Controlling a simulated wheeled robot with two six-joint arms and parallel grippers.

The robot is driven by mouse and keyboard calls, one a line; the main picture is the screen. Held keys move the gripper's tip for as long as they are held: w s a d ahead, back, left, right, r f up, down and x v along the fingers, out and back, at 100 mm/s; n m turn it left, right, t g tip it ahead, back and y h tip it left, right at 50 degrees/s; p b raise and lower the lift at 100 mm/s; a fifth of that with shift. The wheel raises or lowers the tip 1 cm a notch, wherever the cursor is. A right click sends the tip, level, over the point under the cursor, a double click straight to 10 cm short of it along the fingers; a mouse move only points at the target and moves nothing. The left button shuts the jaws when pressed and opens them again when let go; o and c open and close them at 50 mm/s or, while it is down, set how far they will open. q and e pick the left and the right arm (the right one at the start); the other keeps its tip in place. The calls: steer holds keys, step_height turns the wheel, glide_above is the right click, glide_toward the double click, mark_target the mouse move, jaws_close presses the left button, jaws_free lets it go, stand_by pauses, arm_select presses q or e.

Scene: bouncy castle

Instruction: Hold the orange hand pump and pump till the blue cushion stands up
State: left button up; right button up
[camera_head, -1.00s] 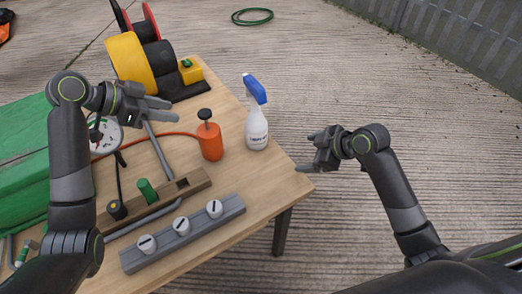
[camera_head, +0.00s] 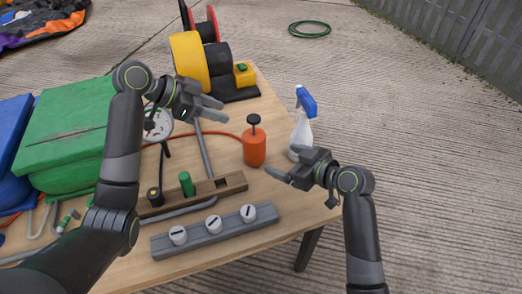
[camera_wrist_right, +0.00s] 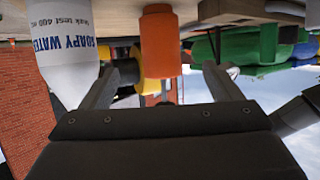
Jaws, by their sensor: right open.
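The orange hand pump (camera_head: 254,150) stands upright on the table with its black knob (camera_head: 254,121) on top. It also shows in the right wrist view (camera_wrist_right: 160,42), which looks upside down, beyond and between my open fingers. My right gripper (camera_head: 281,162) is open and empty, just right of the pump and apart from it. My left gripper (camera_head: 222,110) is open and empty above the table, left of the pump. A blue cushion-like block (camera_head: 10,150) lies at the left edge beside a green one (camera_head: 70,135), partly cut off.
A spray bottle (camera_head: 302,125) stands close behind my right gripper. An orange hose (camera_head: 222,134) runs left from the pump. A grey rail with white knobs (camera_head: 215,228) and a wooden block (camera_head: 150,209) lie in front. Reels (camera_head: 190,60) stand at the back.

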mark_target(255, 150)
steer(key=x, duration=1.2)
steer(key=shift+f, duration=0.1)
steer(key=c, duration=1.4)
